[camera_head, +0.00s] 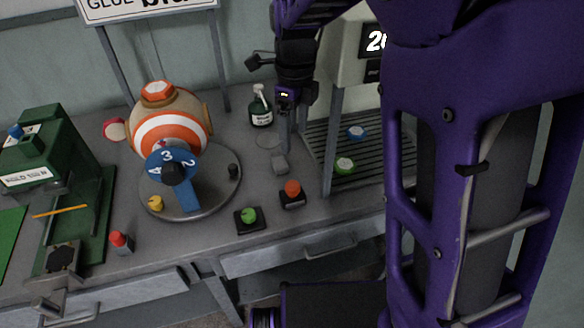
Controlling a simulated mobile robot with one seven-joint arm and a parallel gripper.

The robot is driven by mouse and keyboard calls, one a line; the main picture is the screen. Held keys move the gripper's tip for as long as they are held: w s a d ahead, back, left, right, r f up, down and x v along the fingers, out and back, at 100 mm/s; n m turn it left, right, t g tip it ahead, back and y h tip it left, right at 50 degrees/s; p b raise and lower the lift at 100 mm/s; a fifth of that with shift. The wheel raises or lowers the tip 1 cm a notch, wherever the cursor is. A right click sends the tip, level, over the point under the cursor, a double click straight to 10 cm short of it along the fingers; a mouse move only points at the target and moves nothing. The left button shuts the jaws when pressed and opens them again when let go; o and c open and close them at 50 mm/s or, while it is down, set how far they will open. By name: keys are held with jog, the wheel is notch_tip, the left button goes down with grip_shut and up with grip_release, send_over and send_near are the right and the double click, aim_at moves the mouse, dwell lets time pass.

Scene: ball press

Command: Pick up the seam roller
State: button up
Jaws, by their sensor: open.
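My gripper (287,122) points down over the grey workbench (230,245), to the right of the dark glue bottle (260,107). My jaws are open, though the fingers are small and seen edge-on. A small grey piece (280,164) shows on the bench just below the fingers. It may be the seam roller, but its shape is too small to be sure. I cannot tell whether the fingers touch it or stand behind it.
A turntable (219,198) carries an orange and white ball (168,125) and a blue numbered dial (169,165). A green press (68,150) stands at left. Red (292,190) and green (249,216) buttons sit near the front edge. A slatted rack (385,165) stands at right.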

jog(key=b, duration=0.2)
send_over(294, 185)
jog(key=f, duration=1.1)
jog(key=shift+w+f, duration=0.2)
jog(key=shift+f, duration=0.15)
jog(key=shift+s+f+b, duration=0.15)
jog(key=shift+f+b, duration=0.15)
jog(key=shift+f, duration=1.05)
jog(key=shift+s+f+b, duration=0.15)
jog(key=shift+f+b, duration=0.15)
jog(key=shift+f, duration=1)
grip_shut()
